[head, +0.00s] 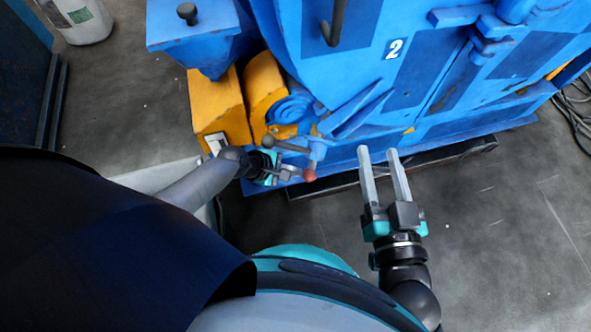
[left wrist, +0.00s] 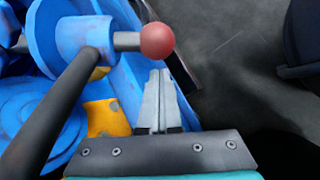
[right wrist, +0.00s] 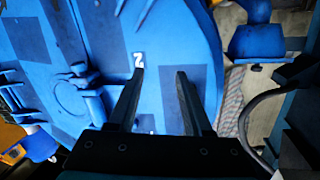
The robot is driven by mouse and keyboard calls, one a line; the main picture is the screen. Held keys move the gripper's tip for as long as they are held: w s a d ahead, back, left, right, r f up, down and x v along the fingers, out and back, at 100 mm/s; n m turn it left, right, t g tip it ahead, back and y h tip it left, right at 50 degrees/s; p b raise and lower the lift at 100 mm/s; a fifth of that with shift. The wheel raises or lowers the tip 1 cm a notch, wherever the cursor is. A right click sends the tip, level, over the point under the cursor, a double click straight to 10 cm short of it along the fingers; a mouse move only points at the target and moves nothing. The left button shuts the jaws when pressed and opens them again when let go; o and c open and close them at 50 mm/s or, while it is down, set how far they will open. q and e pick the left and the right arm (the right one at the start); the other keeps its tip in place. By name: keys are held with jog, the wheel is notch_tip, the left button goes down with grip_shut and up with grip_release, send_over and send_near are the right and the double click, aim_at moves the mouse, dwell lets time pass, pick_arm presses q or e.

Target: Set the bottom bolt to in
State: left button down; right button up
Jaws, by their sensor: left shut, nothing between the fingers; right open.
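What looks like the bottom bolt is a short rod with a red ball knob (head: 309,176) at the lower edge of the blue machine; the knob shows large in the left wrist view (left wrist: 157,40). A dark lever (left wrist: 52,112) runs from the blue boss beside it, and its black ball end (head: 268,141) shows in the head view. My left gripper (head: 292,173) is shut and empty, its fingertips (left wrist: 159,73) just by the red knob; I cannot tell whether they touch. My right gripper (head: 378,152) is open and empty, in front of the blue door (right wrist: 100,60).
Yellow blocks (head: 218,105) stand left of the bolt. A blue hopper-like part (head: 200,35) is above them. A white drum (head: 80,18) is at the top left. Cables (head: 575,105) lie on the right. The grey floor at lower right is clear.

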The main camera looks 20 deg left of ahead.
pick_arm(q)
jog(key=shift+s+d+r, duration=0.15)
jog(key=shift+d+r, duration=0.25)
jog(key=shift+r, duration=0.05)
pick_arm(e)
jog(key=shift+w+f, duration=0.1)
